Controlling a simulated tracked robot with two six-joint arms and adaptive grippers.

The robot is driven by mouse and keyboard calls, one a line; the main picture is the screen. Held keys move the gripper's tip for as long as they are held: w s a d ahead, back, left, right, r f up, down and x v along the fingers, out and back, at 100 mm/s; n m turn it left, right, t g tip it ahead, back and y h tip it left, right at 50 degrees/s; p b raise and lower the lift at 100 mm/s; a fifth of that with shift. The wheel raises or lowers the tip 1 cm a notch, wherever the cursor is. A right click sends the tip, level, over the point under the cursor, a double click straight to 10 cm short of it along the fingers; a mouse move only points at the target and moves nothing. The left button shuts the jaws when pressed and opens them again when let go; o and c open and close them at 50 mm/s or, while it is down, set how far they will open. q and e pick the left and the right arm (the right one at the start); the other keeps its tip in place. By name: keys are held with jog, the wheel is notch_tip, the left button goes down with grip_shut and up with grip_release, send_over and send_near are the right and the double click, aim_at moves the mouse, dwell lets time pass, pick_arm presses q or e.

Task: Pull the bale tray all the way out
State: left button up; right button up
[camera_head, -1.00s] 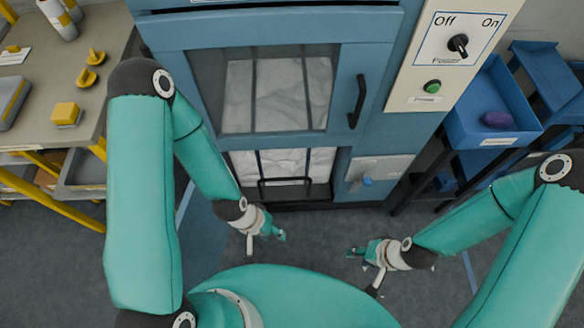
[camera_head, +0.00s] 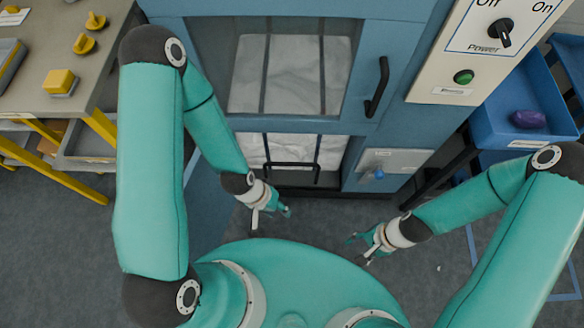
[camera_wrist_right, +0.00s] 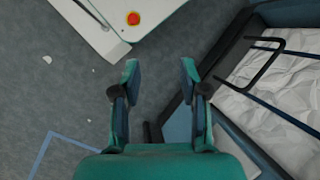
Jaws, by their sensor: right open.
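The bale tray (camera_head: 328,180) is at the bottom of the blue press, under a white bale (camera_head: 328,150) with dark straps. Its black U-shaped handle (camera_head: 291,163) faces me and also shows in the right wrist view (camera_wrist_right: 270,62). My left gripper (camera_head: 286,211) is in front of and below the handle, apart from it; its jaws are too small to read. My right gripper (camera_head: 352,240) is open and empty, lower and to the right of the handle. In the right wrist view its fingers (camera_wrist_right: 160,75) are spread over the floor, with the handle off to the right.
The press door (camera_head: 290,75) above has a window and a black vertical handle (camera_head: 377,88). A small panel with a blue knob (camera_head: 379,174) is right of the tray. A workbench (camera_head: 80,80) stands left, and a blue bin (camera_head: 500,110) right. Grey floor lies before the press.

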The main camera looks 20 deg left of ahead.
jog(key=s+a+f+m+g+y+b, duration=0.1)
jog(key=a+f+m+g+y+b, duration=0.2)
jog(key=f+m+b, duration=0.6)
jog(key=m+t+y+b, duration=1)
jog(key=m+t+b, duration=0.5)
jog(key=m, duration=0.9)
send_near(292, 165)
pick_arm(q)
notch_tip(292, 165, down, 32)
jog(key=b, duration=0.5)
jog(key=shift+r, duration=0.25)
pick_arm(e)
jog(key=shift+g, duration=0.4)
jog(key=shift+w+f+x, duration=0.15)
jog(key=shift+x, duration=2.45)
jog(key=shift+w+f+x, duration=0.1)
jog(key=shift+f+x, duration=0.05)
jog(key=shift+x, duration=2.4)
jog(key=shift+d, duration=0.1)
grip_shut()
jog(key=shift+d, duration=0.1)
